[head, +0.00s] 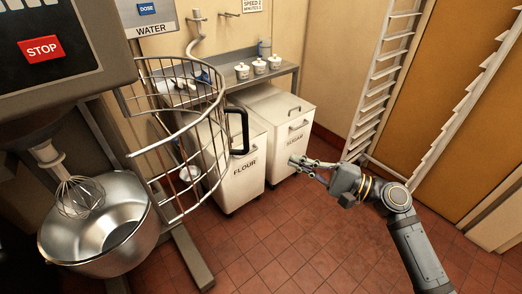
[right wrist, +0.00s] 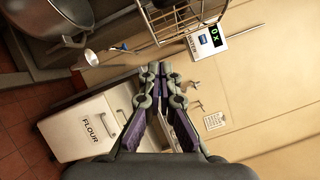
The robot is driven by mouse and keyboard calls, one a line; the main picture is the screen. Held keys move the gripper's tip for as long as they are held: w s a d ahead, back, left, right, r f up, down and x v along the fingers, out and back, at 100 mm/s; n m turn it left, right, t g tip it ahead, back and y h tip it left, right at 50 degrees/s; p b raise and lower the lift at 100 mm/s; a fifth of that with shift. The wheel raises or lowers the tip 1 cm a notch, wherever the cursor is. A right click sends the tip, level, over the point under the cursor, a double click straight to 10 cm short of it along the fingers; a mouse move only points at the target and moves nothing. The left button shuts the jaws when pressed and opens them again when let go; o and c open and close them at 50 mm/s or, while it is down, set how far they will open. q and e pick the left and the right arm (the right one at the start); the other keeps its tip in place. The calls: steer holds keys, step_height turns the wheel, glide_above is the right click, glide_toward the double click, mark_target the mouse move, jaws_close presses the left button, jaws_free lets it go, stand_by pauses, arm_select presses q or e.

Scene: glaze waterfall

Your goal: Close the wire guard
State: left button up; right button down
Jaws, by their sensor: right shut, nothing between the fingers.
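The wire guard (head: 184,165) is a curved metal cage with a dark handle (head: 238,132) at its right end. It stands swung out to the right of the mixer bowl (head: 108,232), so the bowl's top is uncovered. Part of the guard shows at the top of the right wrist view (right wrist: 186,18). My right gripper (head: 293,161) is shut and empty, to the right of and a little below the handle, apart from it. It also shows in the right wrist view (right wrist: 156,68). My left gripper is not in view.
A whisk (head: 78,192) hangs over the bowl. Flour (head: 240,180) and sugar bins (head: 285,125) stand under a metal shelf (head: 250,76) with several small white pots. A tall rack (head: 375,95) stands behind my right arm. The tiled floor (head: 300,235) is clear in front.

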steer(key=w+a+r+p, duration=0.1)
steer(key=a+r+p, duration=0.1)
steer(key=a+p, duration=0.3)
steer(key=a, duration=0.4)
steer(key=shift+a+r, duration=0.2)
steer(key=shift+a, duration=0.15)
steer(key=shift+w, duration=0.15)
steer(key=shift+f, duration=0.1)
